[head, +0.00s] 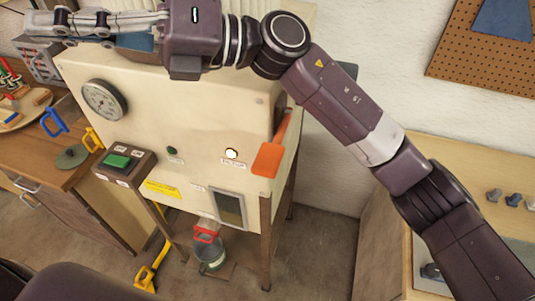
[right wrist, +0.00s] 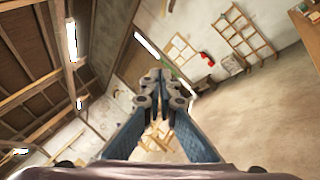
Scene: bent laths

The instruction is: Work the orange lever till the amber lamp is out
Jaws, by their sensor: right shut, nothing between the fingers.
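The orange lever (head: 270,158) is on the right side of a cream cabinet (head: 140,120) in the head view. Its arm slopes down from the upper right to a broad orange end. A small round lamp (head: 232,153) on the cabinet front glows bright, nearly white; a dark one (head: 173,150) is to its left. My right gripper (head: 32,34) is above the cabinet's upper left, pointing left, well away from the lever. It is shut and empty. In the right wrist view its fingers (right wrist: 160,88) are together against the room. My left gripper is not in view.
A gauge (head: 104,99) and a green button box (head: 118,162) are at the cabinet's left. A red-handled jar (head: 210,255) stands below. A wooden bench (head: 60,150) is at left, another (head: 380,240) at right. A pegboard (head: 490,55) hangs on the wall.

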